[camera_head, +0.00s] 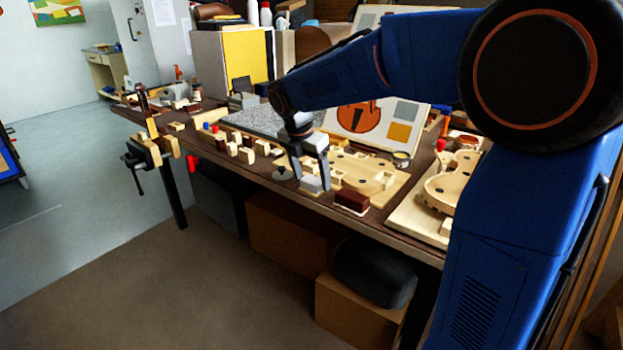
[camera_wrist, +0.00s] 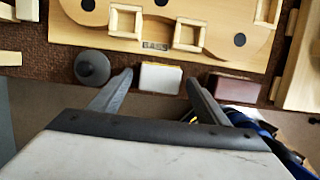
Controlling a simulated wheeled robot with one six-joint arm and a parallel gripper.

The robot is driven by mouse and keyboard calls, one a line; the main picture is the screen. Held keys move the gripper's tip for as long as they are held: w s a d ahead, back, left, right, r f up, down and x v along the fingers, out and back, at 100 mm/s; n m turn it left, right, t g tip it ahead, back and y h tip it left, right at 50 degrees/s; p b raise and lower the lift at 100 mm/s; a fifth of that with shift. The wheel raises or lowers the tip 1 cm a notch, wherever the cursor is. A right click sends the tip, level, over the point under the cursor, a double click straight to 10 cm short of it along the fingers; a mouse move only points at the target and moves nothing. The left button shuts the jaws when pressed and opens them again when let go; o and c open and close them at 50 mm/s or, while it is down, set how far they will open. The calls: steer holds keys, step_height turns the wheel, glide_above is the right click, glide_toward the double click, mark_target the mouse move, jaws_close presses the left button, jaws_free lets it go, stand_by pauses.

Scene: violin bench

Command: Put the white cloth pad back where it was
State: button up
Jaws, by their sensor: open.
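The white cloth pad (camera_wrist: 160,78) is a small pale block with a yellowish edge. It sits on the bench by the front edge, below the board marked BASS in the wrist view. In the head view it shows as a light block (camera_head: 311,184) between the fingers. My gripper (camera_wrist: 159,80) is open, with one fingertip on each side of the pad and a gap visible on both sides in the wrist view. In the head view my gripper (camera_head: 311,178) points down at the bench. I cannot tell exactly how high the fingertips are.
A dark round knob-like thing (camera_wrist: 92,68) stands close left of the pad, and a brown block (camera_wrist: 235,87) lies to its right. The wooden violin-form board (camera_wrist: 120,42) lies behind. Several small wooden blocks (camera_head: 246,155) stand on the bench (camera_head: 395,231) to the left.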

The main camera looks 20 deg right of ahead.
steer(key=v, duration=1)
steer(key=s+d+m, duration=0.4)
steer(key=s+m, duration=0.2)
steer(key=s, duration=0.2)
steer(key=s+d+f+m+t+y, duration=0.1)
steer(key=s+d+f+m, duration=0.1)
steer(key=s+f+m, duration=0.2)
steer(key=s+d+f+m+t, duration=0.1)
steer(key=s+f+m, duration=0.3)
steer(key=s+m, duration=0.4)
steer(key=s+d+f+m+t+y, duration=0.1)
steer(key=s+f+m, duration=0.4)
steer(key=s, duration=0.6)
steer(key=shift+s+d+m+y, duration=0.2)
steer(key=shift+d+m+y, duration=0.1)
steer(key=shift+d+m, duration=0.7)
